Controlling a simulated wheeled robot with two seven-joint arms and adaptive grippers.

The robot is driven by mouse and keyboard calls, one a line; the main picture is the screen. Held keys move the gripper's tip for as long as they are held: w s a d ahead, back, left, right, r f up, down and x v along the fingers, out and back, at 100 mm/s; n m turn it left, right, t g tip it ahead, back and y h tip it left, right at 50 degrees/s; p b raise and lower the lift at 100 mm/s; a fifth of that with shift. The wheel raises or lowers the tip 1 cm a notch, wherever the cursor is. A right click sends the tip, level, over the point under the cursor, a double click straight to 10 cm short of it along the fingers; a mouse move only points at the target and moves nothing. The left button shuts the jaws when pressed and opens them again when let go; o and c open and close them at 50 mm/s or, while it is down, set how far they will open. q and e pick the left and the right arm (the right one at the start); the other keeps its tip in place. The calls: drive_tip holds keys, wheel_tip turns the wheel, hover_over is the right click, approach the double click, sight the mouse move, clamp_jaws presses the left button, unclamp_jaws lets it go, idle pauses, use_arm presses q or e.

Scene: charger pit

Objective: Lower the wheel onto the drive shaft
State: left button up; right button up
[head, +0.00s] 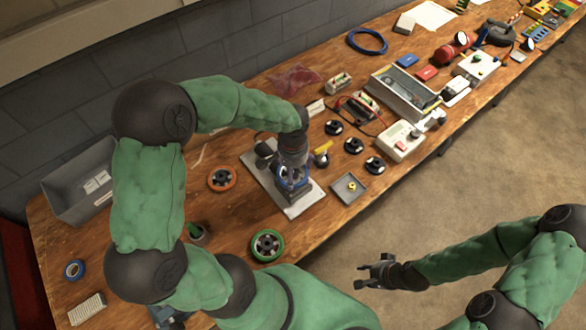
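A blue-rimmed wheel (290,184) shows over the pale base plate (305,202) on the wooden bench, partly covered by my gripper. My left gripper (292,172) points down over the plate and appears shut on this wheel. The drive shaft is hidden under the gripper and wheel, so I cannot tell whether they touch. An orange-rimmed wheel (222,178) lies left of the plate, and a green-rimmed wheel (267,245) lies nearer the front edge. My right gripper (372,271) is open and empty, off the bench above the floor.
A small grey tray (336,189) and several black round parts (353,146) lie right of the plate. A grey bin (62,202) stands at the left. A white box (399,142) and an open case (385,103) stand farther right. Bare bench surrounds the green wheel.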

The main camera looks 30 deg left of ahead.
use_arm(q)
drive_tip(key=shift+f+b, duration=0.9)
drive_tip(key=shift+f, duration=0.4)
idle(0.6)
drive_tip(key=o, duration=1)
drive_tip(key=shift+r, duration=0.1)
drive_tip(key=shift+r+p, duration=2.35)
drive_tip(key=shift+r, duration=0.55)
